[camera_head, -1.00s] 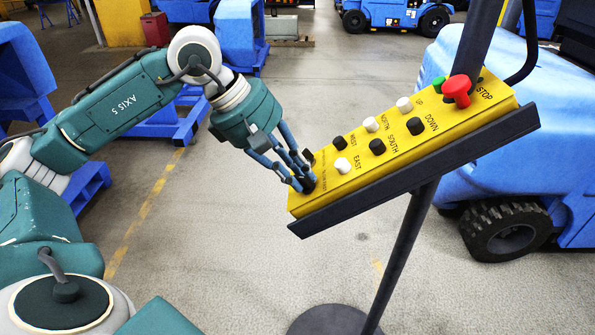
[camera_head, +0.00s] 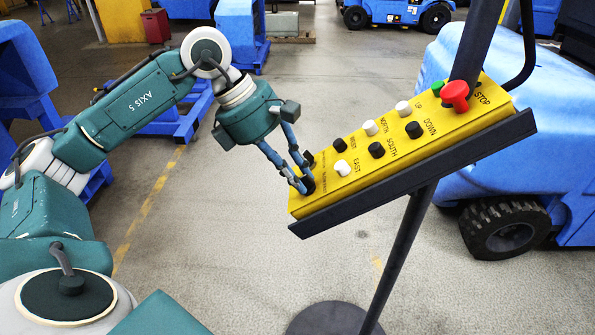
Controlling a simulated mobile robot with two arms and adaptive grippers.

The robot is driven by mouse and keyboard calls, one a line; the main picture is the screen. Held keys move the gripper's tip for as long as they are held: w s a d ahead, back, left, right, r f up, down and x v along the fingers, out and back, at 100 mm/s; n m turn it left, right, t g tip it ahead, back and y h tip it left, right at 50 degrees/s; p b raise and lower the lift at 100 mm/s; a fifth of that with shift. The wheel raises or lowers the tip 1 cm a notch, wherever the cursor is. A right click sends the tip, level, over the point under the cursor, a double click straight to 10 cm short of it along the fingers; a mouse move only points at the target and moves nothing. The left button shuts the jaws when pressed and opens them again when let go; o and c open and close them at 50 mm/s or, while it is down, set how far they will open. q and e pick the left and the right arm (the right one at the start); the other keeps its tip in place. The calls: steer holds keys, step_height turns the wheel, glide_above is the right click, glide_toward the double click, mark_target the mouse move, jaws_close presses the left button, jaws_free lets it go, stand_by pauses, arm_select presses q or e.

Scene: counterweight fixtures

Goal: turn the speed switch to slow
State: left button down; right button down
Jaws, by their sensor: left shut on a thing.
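The speed switch (camera_head: 308,185) is a dark knob at the lower left end of the yellow control box (camera_head: 355,193). My left gripper (camera_head: 303,181) reaches it from the upper left and is shut on it. The fingers cover part of the knob and its lettering, so I cannot tell which way it points. My right gripper is not in view.
Black and white buttons, a green button and a red STOP button (camera_head: 455,95) line the box beside the switch. The box rests on a dark tray (camera_head: 420,172) on a pole stand (camera_head: 402,255). A blue vehicle (camera_head: 455,150) stands behind to the right. Open floor lies around.

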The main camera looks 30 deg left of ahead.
arm_select(q)
steer(key=n, duration=0.3)
steer(key=n+p, duration=0.1)
steer(key=n, duration=0.1)
steer(key=shift+a+n+g+h, duration=0.1)
steer(key=shift+n+g+h, duration=0.2)
steer(key=shift+n, duration=0.7)
steer(key=shift+s, duration=0.1)
steer(key=shift+n, duration=0.4)
steer(key=c, duration=1.7)
jaws_free()
